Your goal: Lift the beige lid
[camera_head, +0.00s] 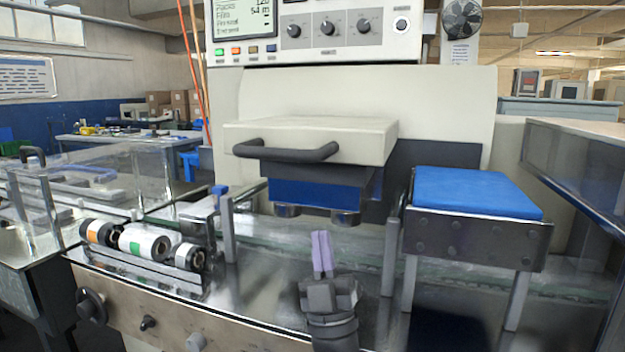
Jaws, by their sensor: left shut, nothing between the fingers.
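The beige lid (350,132) is a flat block on the front of the wrapper machine. A dark bar handle (287,152) runs along its front left edge. A blue block (318,193) with metal feet shows beneath the lid. My left gripper (322,238) rises from the bottom middle, its two purple fingers shut together and pointing up. It is empty and shows below the lid and handle, apart from both. My right gripper is not in view.
A blue-topped metal stand (475,193) is at the right. Rollers (145,243) lie on the metal deck at the left, near clear guards. Upright grey posts (390,257) flank my gripper. The control panel (318,30) is above.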

